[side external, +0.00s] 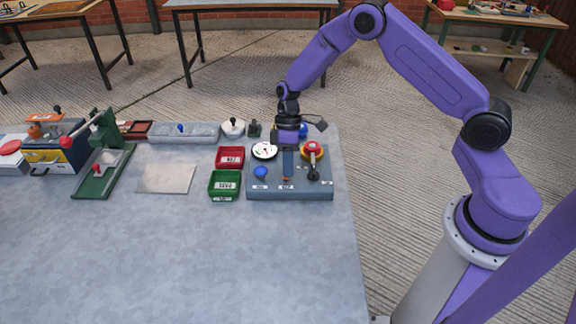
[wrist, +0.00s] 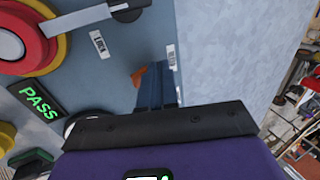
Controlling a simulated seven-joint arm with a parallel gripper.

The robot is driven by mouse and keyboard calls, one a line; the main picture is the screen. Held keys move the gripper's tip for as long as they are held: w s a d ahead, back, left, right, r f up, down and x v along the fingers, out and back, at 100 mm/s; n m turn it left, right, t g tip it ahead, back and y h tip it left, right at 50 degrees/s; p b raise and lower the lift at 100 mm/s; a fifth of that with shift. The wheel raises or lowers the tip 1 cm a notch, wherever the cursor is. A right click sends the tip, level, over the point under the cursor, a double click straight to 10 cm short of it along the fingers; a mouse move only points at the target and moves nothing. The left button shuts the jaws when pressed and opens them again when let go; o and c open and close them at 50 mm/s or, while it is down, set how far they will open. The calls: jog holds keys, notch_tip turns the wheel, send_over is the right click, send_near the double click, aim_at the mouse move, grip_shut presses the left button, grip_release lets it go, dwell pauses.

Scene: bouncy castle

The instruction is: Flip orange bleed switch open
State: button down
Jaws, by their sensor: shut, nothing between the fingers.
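The orange bleed switch (side external: 286,179) is a small orange lever on the front part of the grey-blue panel box (side external: 300,193). It also shows in the wrist view (wrist: 138,76), right beside my fingers, tilted. My gripper (side external: 288,172) points down over the panel, with its blue fingers together and empty. In the wrist view the fingertips (wrist: 158,78) are close to the orange switch; I cannot tell if they touch it. Part of the switch's base is hidden by the fingers.
A red and yellow dial (side external: 312,147) with a black-ended lever stands right of my fingers. A white gauge (side external: 264,150) and a blue knob (side external: 261,171) are to the left. Red (side external: 230,158) and green (side external: 224,184) bins stand beside the panel. The front table is clear.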

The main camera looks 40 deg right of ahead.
jog(key=shift+w+d, duration=0.45)
jog(key=shift+r, duration=0.1)
jog(key=s+a+r+v, duration=0.1)
jog(key=a+v, duration=0.1)
jog(key=v, duration=1.1)
jog(key=shift+s+r, duration=0.3)
jog(key=shift+r, duration=0.05)
jog(key=shift+s+d, duration=0.1)
jog(key=s+a+r+n+t+h, duration=0.1)
jog(key=s+a+r, duration=0.2)
jog(key=s, duration=0.5)
jog(key=s+a+r+n+h, duration=0.1)
jog(key=s+a+r+h, duration=0.15)
jog(key=s, duration=0.65)
jog(key=s+d+n+t, duration=0.1)
jog(key=s+d, duration=0.3)
jog(key=s, duration=1.1)
jog(key=shift+s+r+n+t+y, duration=0.35)
jog(key=shift+r+t, duration=0.1)
jog(key=shift+t, duration=0.25)
